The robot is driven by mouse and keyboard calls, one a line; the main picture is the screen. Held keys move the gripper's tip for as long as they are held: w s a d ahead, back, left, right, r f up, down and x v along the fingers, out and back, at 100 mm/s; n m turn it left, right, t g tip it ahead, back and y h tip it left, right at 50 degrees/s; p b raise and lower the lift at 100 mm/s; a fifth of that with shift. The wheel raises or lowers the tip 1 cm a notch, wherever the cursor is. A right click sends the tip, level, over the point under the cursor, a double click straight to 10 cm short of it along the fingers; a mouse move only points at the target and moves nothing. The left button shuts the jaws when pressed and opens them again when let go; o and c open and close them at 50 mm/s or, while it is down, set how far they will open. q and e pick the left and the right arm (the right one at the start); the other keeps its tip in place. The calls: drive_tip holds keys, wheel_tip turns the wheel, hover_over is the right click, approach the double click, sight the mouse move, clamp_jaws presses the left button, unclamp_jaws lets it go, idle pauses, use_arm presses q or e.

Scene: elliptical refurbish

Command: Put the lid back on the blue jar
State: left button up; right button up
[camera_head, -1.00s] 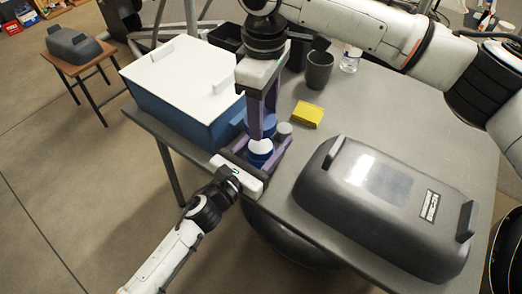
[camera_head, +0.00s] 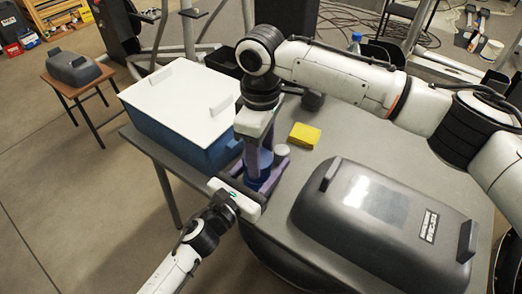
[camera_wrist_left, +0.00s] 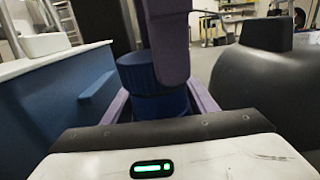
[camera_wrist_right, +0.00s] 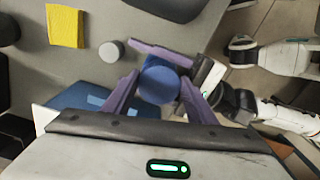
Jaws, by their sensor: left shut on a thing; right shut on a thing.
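The blue jar (camera_head: 262,180) stands upright near the table's left front edge, mostly hidden by purple fingers. It also shows in the left wrist view (camera_wrist_left: 168,103). My left gripper (camera_head: 258,184) is shut around the jar low down from the front. The darker blue lid (camera_wrist_left: 142,74) is directly over the jar; its round top shows in the right wrist view (camera_wrist_right: 158,86). My right gripper (camera_head: 256,158) points down from above and is shut on the lid. The lid looks level and very close to or touching the jar; I cannot tell whether it is seated.
A blue box with a white top (camera_head: 180,85) stands close on the left. A small grey cylinder (camera_head: 282,150) is just right of the jar. A yellow sponge (camera_head: 304,136) lies behind it. A large dark grey cover (camera_head: 385,215) fills the table's right front.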

drive_tip(key=shift+f, duration=0.75)
drive_tip(key=shift+f, duration=0.5)
drive_tip(key=shift+o, duration=0.2)
drive_tip(key=m, duration=0.3)
drive_tip(key=shift+s+m, duration=0.1)
drive_tip(key=shift+m, duration=0.2)
drive_tip(key=o, duration=1)
